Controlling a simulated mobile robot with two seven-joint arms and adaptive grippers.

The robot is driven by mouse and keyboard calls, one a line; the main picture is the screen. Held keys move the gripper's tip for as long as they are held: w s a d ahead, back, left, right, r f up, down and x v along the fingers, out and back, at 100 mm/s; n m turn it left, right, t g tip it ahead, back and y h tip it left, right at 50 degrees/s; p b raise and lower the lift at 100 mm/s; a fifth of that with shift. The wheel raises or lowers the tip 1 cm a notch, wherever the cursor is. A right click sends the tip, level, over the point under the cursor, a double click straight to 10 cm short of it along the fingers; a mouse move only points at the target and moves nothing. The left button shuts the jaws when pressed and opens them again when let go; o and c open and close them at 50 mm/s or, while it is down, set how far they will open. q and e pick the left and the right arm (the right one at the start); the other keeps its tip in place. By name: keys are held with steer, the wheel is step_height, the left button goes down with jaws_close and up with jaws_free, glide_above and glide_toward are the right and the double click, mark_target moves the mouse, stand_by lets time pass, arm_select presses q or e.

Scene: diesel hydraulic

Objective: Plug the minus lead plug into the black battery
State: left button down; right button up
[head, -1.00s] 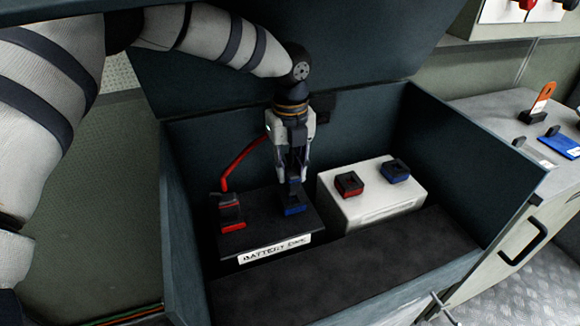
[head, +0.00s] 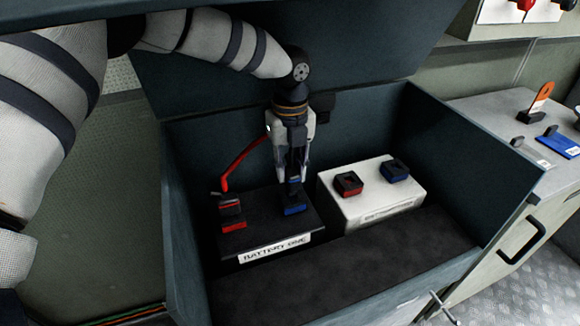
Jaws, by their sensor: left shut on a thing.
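The black battery (head: 262,226) sits inside a dark open box, with a white label reading "BATTERY ONE" on its front. It has a red terminal (head: 233,226) at left and a blue terminal (head: 294,210) at right. My left gripper (head: 293,180) points straight down over the blue terminal. It is shut on a dark, blue-marked plug (head: 294,190), which is upright at the terminal's top; I cannot tell how deep it sits. My right gripper is not in view.
A white battery (head: 372,206) with red (head: 348,184) and blue (head: 395,170) terminals stands to the right in the box (head: 185,240). The box walls surround both batteries, and its raised lid is behind my arm. A grey cabinet (head: 490,120) with tagged items stands at right.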

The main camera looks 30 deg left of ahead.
arm_select(q)
steer(key=shift+f, duration=1.4)
stand_by(0.4)
steer(key=c, duration=1.3)
jaws_free()
